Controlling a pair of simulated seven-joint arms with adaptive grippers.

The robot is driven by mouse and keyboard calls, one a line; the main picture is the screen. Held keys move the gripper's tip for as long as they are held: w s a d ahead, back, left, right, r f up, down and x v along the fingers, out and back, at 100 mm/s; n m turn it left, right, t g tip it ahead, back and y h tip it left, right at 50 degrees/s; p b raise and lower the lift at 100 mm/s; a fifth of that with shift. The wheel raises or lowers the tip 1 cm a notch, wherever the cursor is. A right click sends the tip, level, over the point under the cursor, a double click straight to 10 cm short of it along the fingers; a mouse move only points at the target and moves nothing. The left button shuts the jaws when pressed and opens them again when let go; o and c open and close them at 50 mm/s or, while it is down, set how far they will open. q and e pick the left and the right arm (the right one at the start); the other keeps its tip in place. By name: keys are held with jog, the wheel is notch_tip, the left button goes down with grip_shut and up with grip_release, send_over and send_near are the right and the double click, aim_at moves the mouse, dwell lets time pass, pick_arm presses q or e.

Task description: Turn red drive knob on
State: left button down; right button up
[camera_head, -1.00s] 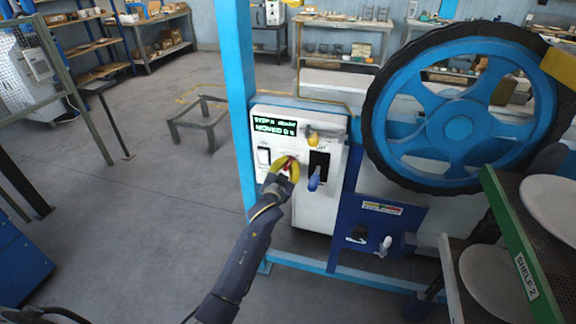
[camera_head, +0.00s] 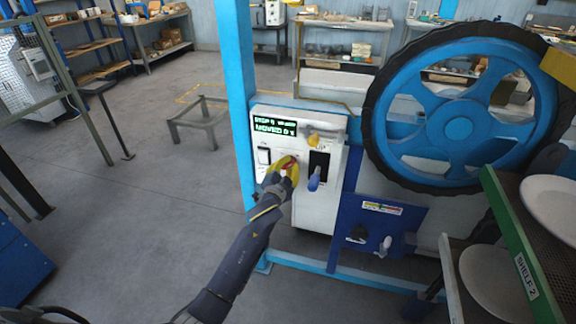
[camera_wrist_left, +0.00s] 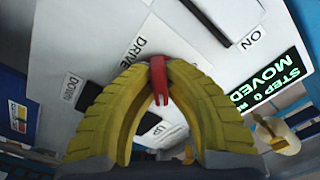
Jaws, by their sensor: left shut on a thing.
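The red drive knob (camera_wrist_left: 160,84) sits on the white control box (camera_head: 325,205), beside the DRIVE label in the left wrist view. My left gripper (camera_wrist_left: 158,66) has yellow ribbed fingers, and their tips are shut on the red knob from both sides. In the head view my left gripper (camera_head: 290,163) reaches the front of the box from below and covers most of the knob. A green-lit display (camera_head: 275,126) is above it. The ON label (camera_wrist_left: 251,40) shows in the left wrist view. My right gripper is not in view.
A blue-handled lever (camera_head: 314,180) and a yellow-tipped knob (camera_head: 313,140) are close to the right of the gripper. A blue post (camera_head: 238,100) stands to the left. A large blue wheel (camera_head: 460,128) and a shelf with plates (camera_head: 525,270) are at the right.

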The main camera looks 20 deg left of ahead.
pick_arm(q)
jog(key=shift+r, duration=0.25)
jog(key=c, duration=1.5)
grip_release()
jog(key=shift+o, duration=0.5)
jog(key=shift+f, duration=0.15)
jog(key=shift+s+f, duration=0.1)
jog(key=shift+s, duration=0.25)
jog(key=s, duration=1.1)
jog(key=shift+s+d+r, duration=0.1)
jog(key=shift+d+r, duration=0.05)
jog(key=shift+r, duration=0.05)
